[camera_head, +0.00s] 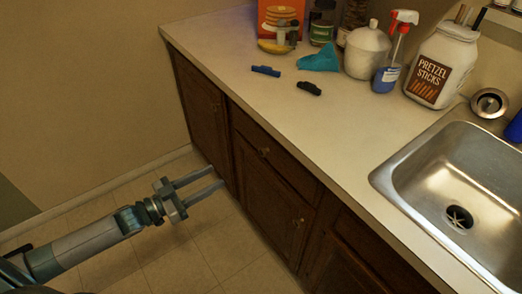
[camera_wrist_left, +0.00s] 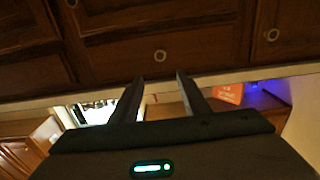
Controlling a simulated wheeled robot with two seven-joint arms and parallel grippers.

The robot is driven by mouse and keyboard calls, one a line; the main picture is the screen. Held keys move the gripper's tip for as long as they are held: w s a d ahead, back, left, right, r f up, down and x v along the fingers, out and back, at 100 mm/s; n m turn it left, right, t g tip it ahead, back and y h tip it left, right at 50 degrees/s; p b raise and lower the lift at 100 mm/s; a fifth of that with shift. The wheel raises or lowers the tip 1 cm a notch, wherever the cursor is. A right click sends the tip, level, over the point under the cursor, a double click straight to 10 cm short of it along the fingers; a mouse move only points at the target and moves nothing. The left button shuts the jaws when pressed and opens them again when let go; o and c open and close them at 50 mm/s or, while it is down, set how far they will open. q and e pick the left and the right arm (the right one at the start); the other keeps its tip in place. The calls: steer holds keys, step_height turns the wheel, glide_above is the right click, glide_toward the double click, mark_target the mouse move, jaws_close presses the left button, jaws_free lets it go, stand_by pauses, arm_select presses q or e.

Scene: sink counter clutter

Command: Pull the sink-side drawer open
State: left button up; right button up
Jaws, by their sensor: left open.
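The wooden drawer (camera_head: 285,172) sits under the counter edge, left of the sink, and looks shut flush with the cabinet front. Its small round knob (camera_head: 264,152) is on its face. My left gripper (camera_head: 217,178) is open and empty, low in front of the cabinet, its two fingers pointing right toward the cabinet front, to the left of and lower in the picture than the knob. In the left wrist view the open fingers (camera_wrist_left: 160,77) point at wooden fronts, with a round knob (camera_wrist_left: 160,55) just beyond and between the tips. My right gripper is not in view.
Cabinet doors are left of and below the drawer; one has a knob (camera_head: 299,222). The counter (camera_head: 330,130) overhangs them. On it are a pretzel jar (camera_head: 440,70), a spray bottle (camera_head: 390,72), a teal cloth (camera_head: 319,58) and two small dark items. The floor in front is clear.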

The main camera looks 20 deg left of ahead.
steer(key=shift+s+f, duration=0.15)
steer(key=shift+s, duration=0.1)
